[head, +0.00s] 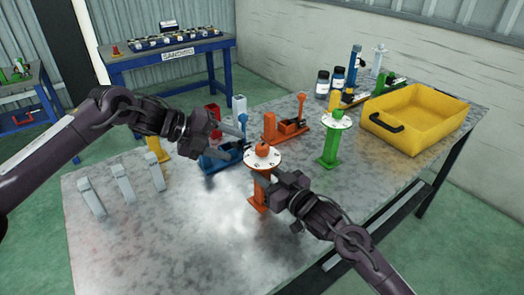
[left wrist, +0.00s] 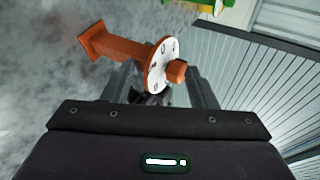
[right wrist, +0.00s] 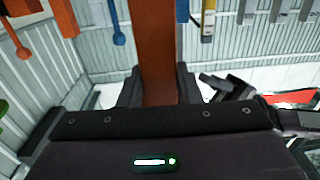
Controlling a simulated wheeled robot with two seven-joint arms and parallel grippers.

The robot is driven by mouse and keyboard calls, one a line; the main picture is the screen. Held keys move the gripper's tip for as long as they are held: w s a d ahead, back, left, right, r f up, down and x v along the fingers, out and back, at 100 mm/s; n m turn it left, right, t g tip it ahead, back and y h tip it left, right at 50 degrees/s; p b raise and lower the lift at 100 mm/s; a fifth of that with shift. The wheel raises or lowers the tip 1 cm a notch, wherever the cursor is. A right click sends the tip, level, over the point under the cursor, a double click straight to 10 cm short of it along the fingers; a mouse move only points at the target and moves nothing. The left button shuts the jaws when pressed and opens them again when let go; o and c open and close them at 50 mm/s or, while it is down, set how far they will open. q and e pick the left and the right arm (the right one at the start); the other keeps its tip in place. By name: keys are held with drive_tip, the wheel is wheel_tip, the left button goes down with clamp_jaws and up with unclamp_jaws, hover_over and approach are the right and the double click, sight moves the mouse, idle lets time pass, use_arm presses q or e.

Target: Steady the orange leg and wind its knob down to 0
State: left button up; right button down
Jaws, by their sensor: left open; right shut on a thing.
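The orange leg (head: 259,190) stands upright on the metal table, with a white marked dial (head: 262,160) and an orange knob (head: 262,147) on top. My right gripper (head: 272,186) is shut on the orange leg's post below the dial; the post (right wrist: 158,50) fills the middle of the right wrist view between the fingers. My left gripper (head: 243,138) is open, just left of and above the knob. In the left wrist view the knob (left wrist: 177,71) and dial (left wrist: 159,66) are near the left fingers. I cannot read the dial numbers.
A green leg (head: 331,145) with a white dial and a yellow bin (head: 415,115) stand to the right. Blue (head: 222,155) and orange (head: 287,128) clamp-like devices sit behind the leg. Several grey brackets (head: 122,182) stand at the left. The table's front middle is clear.

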sight(256, 153)
use_arm(q)
drive_tip(key=n+h, duration=0.1)
drive_tip(key=n, duration=0.1)
drive_tip(key=s+f+n, duration=0.1)
drive_tip(key=n, duration=0.1)
drive_tip(key=s+f+n+t+h, duration=0.1)
drive_tip(key=n, duration=0.2)
drive_tip(key=shift+f+h, duration=0.2)
drive_tip(key=shift+h, duration=0.1)
drive_tip(key=n, duration=0.2)
drive_tip(key=shift+s+d+f+n+h, duration=0.1)
drive_tip(key=shift+s+n+h, duration=0.2)
drive_tip(key=shift+s+h, duration=0.1)
drive_tip(key=d+n+t, duration=0.1)
drive_tip(key=d+n, duration=0.1)
drive_tip(key=n, duration=0.1)
drive_tip(key=w+d+n+t+h, duration=0.1)
drive_tip(key=d+n, duration=0.2)
drive_tip(key=w+d+n+t+h, duration=0.1)
drive_tip(key=d+n, duration=0.2)
drive_tip(key=shift+w+d+r+n, duration=0.15)
drive_tip(key=shift+w+r+n, duration=0.1)
drive_tip(key=shift+n, duration=0.15)
drive_tip(key=c, duration=0.9)
drive_tip(key=shift+c, duration=0.2)
